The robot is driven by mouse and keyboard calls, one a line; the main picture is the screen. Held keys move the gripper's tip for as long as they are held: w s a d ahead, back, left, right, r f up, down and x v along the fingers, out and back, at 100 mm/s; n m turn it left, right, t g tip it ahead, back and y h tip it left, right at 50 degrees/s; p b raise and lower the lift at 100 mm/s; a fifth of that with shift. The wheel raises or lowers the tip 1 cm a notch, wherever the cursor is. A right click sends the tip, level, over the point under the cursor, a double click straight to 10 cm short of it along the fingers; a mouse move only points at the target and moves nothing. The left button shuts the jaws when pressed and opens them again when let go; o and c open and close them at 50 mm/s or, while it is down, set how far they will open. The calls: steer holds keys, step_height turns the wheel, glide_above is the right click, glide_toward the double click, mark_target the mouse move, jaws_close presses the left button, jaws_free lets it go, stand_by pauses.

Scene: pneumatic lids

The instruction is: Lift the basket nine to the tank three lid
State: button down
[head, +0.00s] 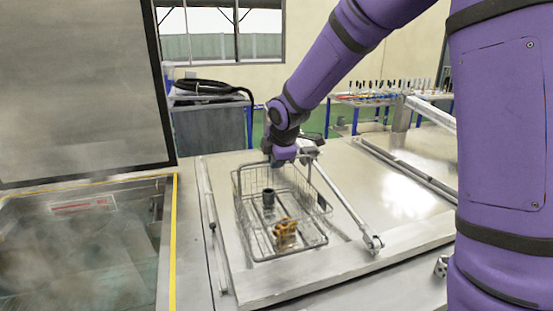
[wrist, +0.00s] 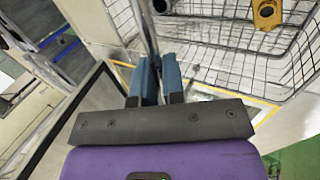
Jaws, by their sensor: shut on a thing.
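The wire basket (head: 322,206) is over the closed steel lid in the middle of the head view. I cannot tell whether it touches the lid. It holds a dark cylinder (head: 268,198) and a brass-coloured part (head: 285,234). My gripper (head: 272,163) is at the basket's far side, with its fingertips largely hidden there. In the wrist view, my blue fingers (wrist: 158,82) are shut at the basket's edge, and the basket's wire wall (wrist: 225,78) extends to the upper right. The steel lid (head: 400,235) lies flat beneath. No number is readable on basket or lid.
An open steaming tank with a yellow edge (head: 172,240) is at left, its raised lid (head: 80,85) standing behind it. A lid strut (head: 345,205) slants beside the basket's right side. A tool table (head: 385,98) and a grey cabinet (head: 210,128) stand at the back.

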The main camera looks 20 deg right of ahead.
steer(key=c, duration=1.1)
jaws_free()
steer(key=shift+f, duration=0.1)
steer(key=shift+s+r, duration=0.85)
steer(key=shift+r, duration=2.75)
steer(key=shift+s+r, duration=0.9)
steer(key=shift+r, duration=2.7)
steer(key=shift+s+r, duration=0.85)
steer(key=shift+r, duration=2.75)
steer(key=s+d+f+m, duration=0.2)
steer(key=s+m, duration=0.4)
steer(key=s, duration=0.4)
steer(key=s+d+f+m, duration=0.2)
steer(key=s+f+m, duration=0.2)
steer(key=s, duration=0.6)
steer(key=s+d+f+m, duration=0.3)
steer(key=s+m, duration=0.5)
steer(key=s, duration=0.2)
steer(key=shift+f+g, duration=0.15)
steer(key=shift+g, duration=0.15)
